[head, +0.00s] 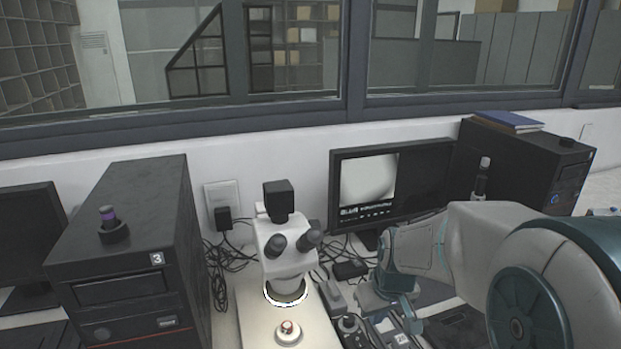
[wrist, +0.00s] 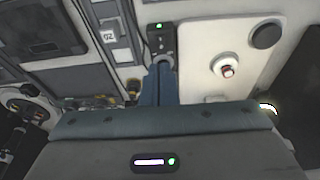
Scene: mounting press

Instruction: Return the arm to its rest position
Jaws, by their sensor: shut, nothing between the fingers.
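My arm (head: 480,250) reaches in from the right side of the head view and bends down in front of the monitor. My gripper (wrist: 160,72) shows in the wrist view as two blue-grey fingers pressed together, with nothing between them. The fingertips lie over a small dark device with a green light (wrist: 160,40), beside the white microscope base (wrist: 205,75). I cannot tell whether they touch it. In the head view, my wrist hides part of the bench below the monitor.
A white microscope (head: 280,245) stands at the centre, with a small red-topped piece (head: 289,331) on its base. A black computer tower (head: 130,240) stands left, another (head: 530,160) right, behind my arm. A monitor (head: 395,180) stands behind my wrist. Cables and small devices crowd the bench.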

